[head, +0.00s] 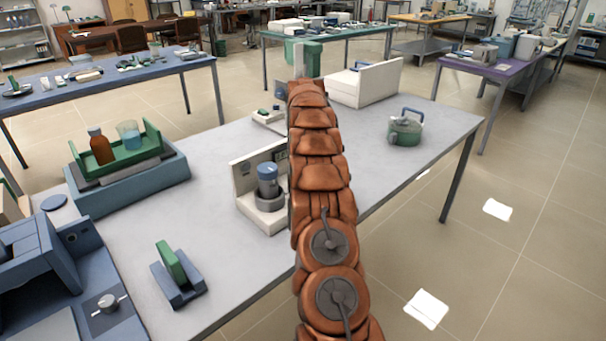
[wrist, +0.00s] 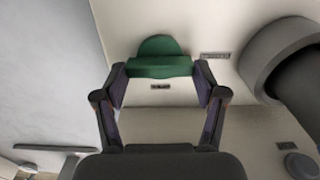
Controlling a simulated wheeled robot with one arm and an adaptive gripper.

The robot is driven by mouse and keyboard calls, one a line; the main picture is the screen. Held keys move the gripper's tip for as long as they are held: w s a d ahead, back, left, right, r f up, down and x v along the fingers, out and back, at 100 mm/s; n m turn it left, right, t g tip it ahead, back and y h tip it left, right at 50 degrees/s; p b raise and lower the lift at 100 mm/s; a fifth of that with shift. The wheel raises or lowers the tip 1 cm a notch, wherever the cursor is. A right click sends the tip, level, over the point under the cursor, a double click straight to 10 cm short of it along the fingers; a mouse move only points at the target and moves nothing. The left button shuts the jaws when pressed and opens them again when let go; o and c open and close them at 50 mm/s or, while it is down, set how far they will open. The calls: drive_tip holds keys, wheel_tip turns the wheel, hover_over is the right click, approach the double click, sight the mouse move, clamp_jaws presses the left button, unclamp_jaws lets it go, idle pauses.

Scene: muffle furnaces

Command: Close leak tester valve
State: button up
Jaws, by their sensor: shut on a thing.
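The leak tester (head: 247,185) is a white L-shaped unit on the grey table, with a grey round base and a blue-lidded jar on it; my copper arm covers its right side. In the wrist view its green valve handle (wrist: 158,66) is a flat bar with a rounded top, against the pale body (wrist: 225,20). My gripper (wrist: 161,76) has its two dark fingers on either end of this bar and is shut on it. In the head view the valve and the gripper are hidden behind my arm.
The grey table (head: 225,280) also holds a white box-like device (head: 372,83), a green round pot with a blue handle (head: 404,131), a green tray with a brown bottle (head: 128,152), and a blue stand with a green plate (head: 176,271). In the wrist view a grey ring (wrist: 265,52) is close on the right.

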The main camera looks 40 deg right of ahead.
drive_tip(key=o, duration=1.1)
drive_tip(key=shift+o, duration=0.2)
drive_tip(key=m, duration=0.4)
drive_tip(key=shift+d+m+p, duration=0.15)
drive_tip(key=shift+m+p, duration=0.15)
drive_tip(key=m+p, duration=0.1)
drive_tip(key=m, duration=0.4)
drive_tip(key=shift+s+d, duration=0.1)
drive_tip(key=m+p, duration=0.1)
drive_tip(key=m, duration=0.1)
drive_tip(key=m+p, duration=0.1)
drive_tip(key=m, duration=0.1)
drive_tip(key=shift+s+r+m+p, duration=0.15)
drive_tip(key=shift+m+p, duration=0.15)
drive_tip(key=shift+m, duration=0.1)
drive_tip(key=m+p, duration=0.3)
drive_tip(key=shift+m+p, duration=0.35)
drive_tip(key=shift+m, duration=0.05)
